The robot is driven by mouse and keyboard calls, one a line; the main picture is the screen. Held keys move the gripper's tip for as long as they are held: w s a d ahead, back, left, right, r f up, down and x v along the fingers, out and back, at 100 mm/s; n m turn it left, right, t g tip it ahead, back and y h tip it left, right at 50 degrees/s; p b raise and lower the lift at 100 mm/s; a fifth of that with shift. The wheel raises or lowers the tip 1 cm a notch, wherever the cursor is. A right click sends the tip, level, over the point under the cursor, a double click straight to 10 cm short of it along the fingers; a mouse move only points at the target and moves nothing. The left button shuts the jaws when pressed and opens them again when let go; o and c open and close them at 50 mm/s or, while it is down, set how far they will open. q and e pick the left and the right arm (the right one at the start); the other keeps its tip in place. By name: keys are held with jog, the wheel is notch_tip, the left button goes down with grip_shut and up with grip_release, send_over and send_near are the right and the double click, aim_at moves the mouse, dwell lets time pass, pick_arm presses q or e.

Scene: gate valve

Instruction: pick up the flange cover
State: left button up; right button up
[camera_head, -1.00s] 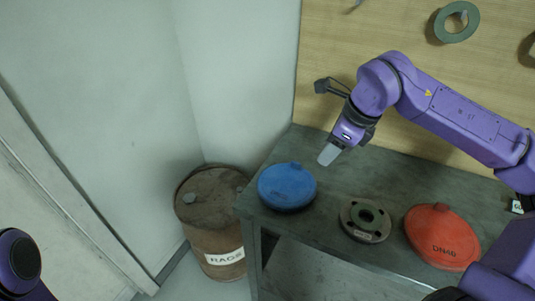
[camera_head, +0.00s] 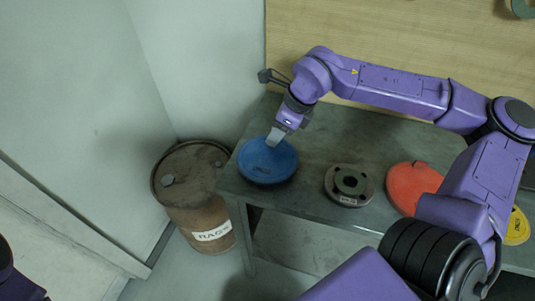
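A round blue flange cover (camera_head: 267,165) lies at the left end of the grey bench. My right gripper (camera_head: 274,138) points down at the cover's far upper edge, where its knob is. The fingers overlap the knob in the picture and hide it. They show edge-on as one pale plate, so I cannot tell whether they are open or shut, or touching. A red cover (camera_head: 410,184) lies further right, partly hidden by my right arm. A yellow cover (camera_head: 518,228) shows at the right edge, also partly hidden. My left gripper is out of view.
A metal flange ring (camera_head: 349,185) sits on the bench (camera_head: 318,146) between the blue and red covers. A rusty barrel (camera_head: 196,189) marked RAGS stands on the floor left of the bench. A wooden board (camera_head: 390,40) backs the bench.

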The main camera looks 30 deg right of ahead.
jog(key=shift+s, duration=0.1)
grip_shut()
